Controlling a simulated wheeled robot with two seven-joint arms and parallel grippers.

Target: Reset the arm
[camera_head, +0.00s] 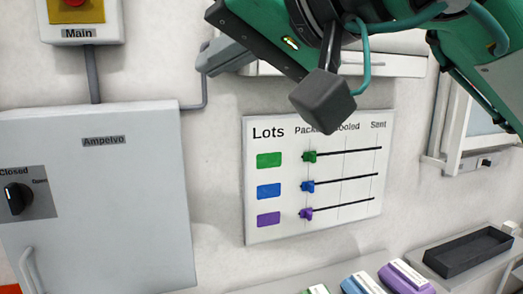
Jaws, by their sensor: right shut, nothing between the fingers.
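My right arm, green and dark, comes in from the top right. Its gripper (322,100) is at upper centre, its dark grey fingers shut with nothing between them. In this view it overlaps the top edge of the Lots board (260,137); I cannot tell how far in front of the wall it is. My left gripper is not in view.
The Lots board has green, blue and purple sliders at its left side. A grey cabinet (110,200) with a knob (17,198) stands left, below a Main switch box (78,18). Blue (362,284) and purple (406,277) items and a black tray (468,253) are at the bottom right.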

